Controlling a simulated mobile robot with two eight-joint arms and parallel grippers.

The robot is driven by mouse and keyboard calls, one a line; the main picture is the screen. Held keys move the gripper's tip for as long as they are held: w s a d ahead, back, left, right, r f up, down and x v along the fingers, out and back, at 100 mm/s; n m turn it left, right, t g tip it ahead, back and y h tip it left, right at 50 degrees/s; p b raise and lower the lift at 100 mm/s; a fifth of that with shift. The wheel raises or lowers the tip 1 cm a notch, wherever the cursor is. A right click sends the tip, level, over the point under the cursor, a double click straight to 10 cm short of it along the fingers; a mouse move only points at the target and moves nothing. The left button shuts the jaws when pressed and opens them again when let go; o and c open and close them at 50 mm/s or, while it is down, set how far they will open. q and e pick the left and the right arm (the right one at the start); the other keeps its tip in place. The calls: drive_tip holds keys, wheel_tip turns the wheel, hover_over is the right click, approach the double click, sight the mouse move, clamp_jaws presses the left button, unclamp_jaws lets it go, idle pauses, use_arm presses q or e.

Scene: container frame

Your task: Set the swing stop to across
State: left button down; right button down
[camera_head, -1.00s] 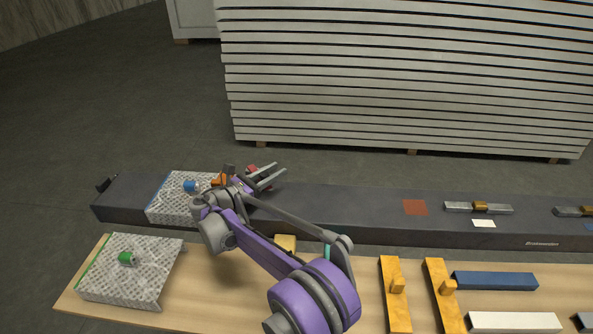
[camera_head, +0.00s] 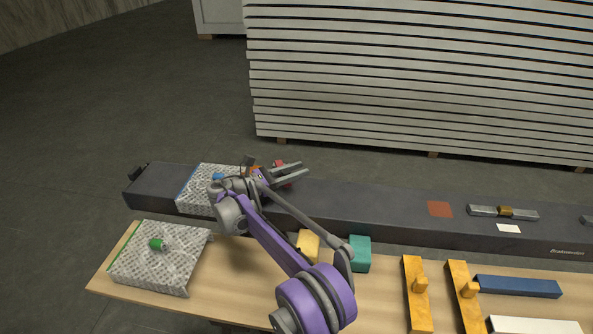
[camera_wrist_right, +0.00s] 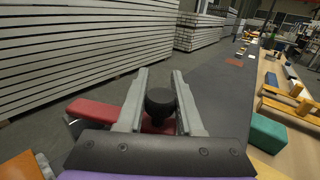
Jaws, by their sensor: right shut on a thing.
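The swing stop, a red part with a black knob, shows in the right wrist view (camera_wrist_right: 95,114) on the dark beam. In the head view only a bit of the red part (camera_head: 280,165) shows behind my right gripper (camera_head: 301,172). In the right wrist view, the right gripper (camera_wrist_right: 160,78) has its two grey fingers on either side of the black knob (camera_wrist_right: 160,103) and is shut on it. The exact angle of the red part under the fingers is partly hidden. My left gripper is not in view.
The dark beam (camera_head: 370,205) carries a patterned plate (camera_head: 197,186), a rust-red patch (camera_head: 440,209) and a metal latch (camera_head: 504,212). The wooden bench (camera_head: 385,290) in front holds another patterned plate (camera_head: 160,258), a teal block (camera_head: 360,254) and yellow stops (camera_head: 415,295). Stacked panels (camera_head: 420,80) stand behind.

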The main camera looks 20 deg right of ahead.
drive_tip(key=c, duration=0.5)
unclamp_jaws()
drive_tip(key=shift+c, duration=0.2)
drive_tip(key=a, duration=0.3)
drive_tip(key=s+a, duration=0.1)
drive_tip(key=a, duration=0.3)
drive_tip(key=s+a, duration=0.1)
drive_tip(key=a, duration=0.2)
drive_tip(key=shift+a, duration=0.3)
